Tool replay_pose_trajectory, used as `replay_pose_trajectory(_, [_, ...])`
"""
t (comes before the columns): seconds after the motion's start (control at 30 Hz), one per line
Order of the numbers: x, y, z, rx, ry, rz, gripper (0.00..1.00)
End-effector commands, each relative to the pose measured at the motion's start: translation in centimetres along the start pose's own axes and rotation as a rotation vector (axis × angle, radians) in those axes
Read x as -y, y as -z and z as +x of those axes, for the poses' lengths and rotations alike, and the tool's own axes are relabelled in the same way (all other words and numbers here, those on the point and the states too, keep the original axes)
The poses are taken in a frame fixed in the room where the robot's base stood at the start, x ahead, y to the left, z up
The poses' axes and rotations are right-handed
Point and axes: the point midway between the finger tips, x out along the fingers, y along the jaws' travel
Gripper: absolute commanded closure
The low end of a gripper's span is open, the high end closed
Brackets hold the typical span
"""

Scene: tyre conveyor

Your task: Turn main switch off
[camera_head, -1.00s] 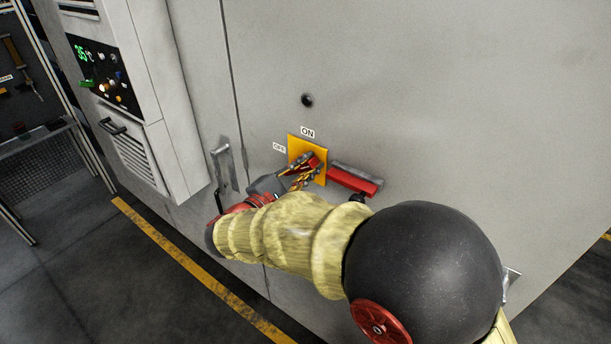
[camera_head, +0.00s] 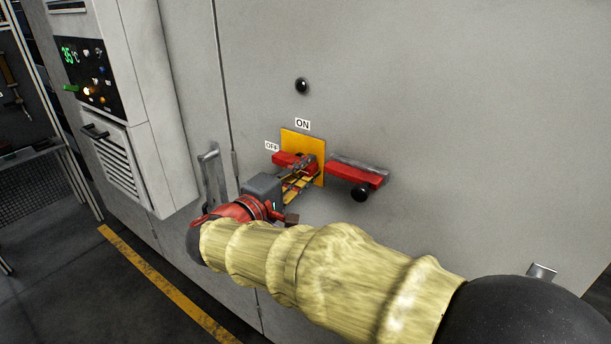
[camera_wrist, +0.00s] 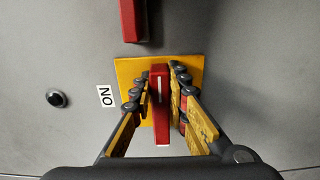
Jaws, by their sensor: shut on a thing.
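The main switch is a red handle (camera_head: 284,158) on a yellow plate (camera_head: 316,147) on the grey cabinet wall. The handle lies about level and points left, under the OFF label (camera_head: 272,146). The ON label (camera_head: 303,124) is above the plate. My gripper (camera_head: 304,168) is at the plate in the head view, its fingers hiding part of the handle. In the wrist view my gripper (camera_wrist: 163,80) has a finger on each side of the red handle (camera_wrist: 161,110) and is shut on it. The yellow plate (camera_wrist: 190,65) is behind the fingertips.
A red block with a grey top (camera_head: 354,177) sticks out of the wall just right of the plate. A black knob (camera_head: 302,86) is above it. A metal door handle (camera_head: 209,175) is left of my gripper. A control panel (camera_head: 90,80) is further left.

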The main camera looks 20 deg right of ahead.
Motion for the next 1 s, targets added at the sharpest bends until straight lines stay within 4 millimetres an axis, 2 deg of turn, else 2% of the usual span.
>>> replay_pose_trajectory(0.5, [0.08, 0.02, -0.01, 0.000, 0.001, 0.017, 1.00])
replay_pose_trajectory(0.53, [0.09, 0.02, -0.01, 0.000, 0.001, 0.017, 0.82])
replay_pose_trajectory(0.83, [0.07, 0.01, -0.01, 0.000, 0.001, 0.016, 0.65])
replay_pose_trajectory(1.0, [0.07, 0.01, 0.00, 0.000, 0.000, 0.016, 0.65])
